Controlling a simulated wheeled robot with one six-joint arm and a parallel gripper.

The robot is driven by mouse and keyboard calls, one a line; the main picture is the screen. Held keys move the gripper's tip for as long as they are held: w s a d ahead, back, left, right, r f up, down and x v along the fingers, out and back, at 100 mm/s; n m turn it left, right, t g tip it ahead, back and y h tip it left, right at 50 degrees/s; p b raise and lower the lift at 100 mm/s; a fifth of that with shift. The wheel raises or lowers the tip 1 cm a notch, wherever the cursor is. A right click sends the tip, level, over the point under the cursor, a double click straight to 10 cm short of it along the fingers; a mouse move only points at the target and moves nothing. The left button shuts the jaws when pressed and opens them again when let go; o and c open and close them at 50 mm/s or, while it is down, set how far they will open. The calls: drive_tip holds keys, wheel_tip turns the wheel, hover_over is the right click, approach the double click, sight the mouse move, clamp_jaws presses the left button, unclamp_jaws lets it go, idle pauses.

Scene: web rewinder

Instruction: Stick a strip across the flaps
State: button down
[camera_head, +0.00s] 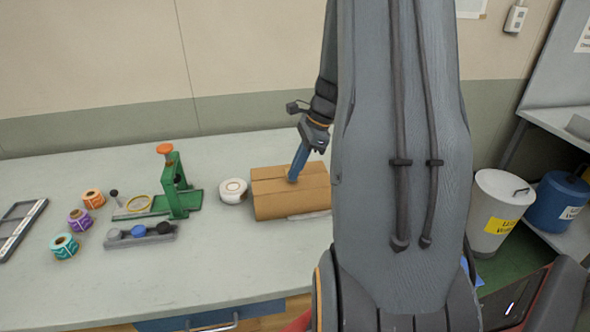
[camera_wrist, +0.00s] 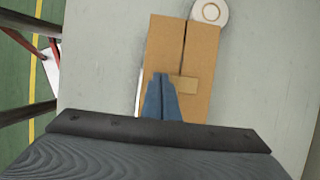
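A brown cardboard box (camera_head: 278,205) lies on the bench, its two top flaps meeting at a seam. In the wrist view the box (camera_wrist: 205,50) shows the seam running lengthwise. A short tan strip (camera_wrist: 186,84) lies across the seam, beside my fingertips; its left end is hidden by them. My gripper (camera_head: 293,178) points down at the box top, its blue fingers close together. In the wrist view my gripper (camera_wrist: 161,76) looks shut, with the fingertips at or just above the left flap. I cannot tell if it touches the strip.
A white tape roll (camera_head: 233,190) stands close beside the box. A flat pale item (camera_head: 309,216) lies at the box's front edge. The front of the bench (camera_head: 200,270) is clear.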

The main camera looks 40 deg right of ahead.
drive_tip(key=shift+f, duration=0.25)
idle(0.8)
drive_tip(key=c, duration=2.5)
unclamp_jaws()
drive_tip(key=o, duration=1.9)
drive_tip(key=shift+o, duration=0.2)
wheel_tip(320, 180, up, 7)
drive_tip(key=p, duration=0.6)
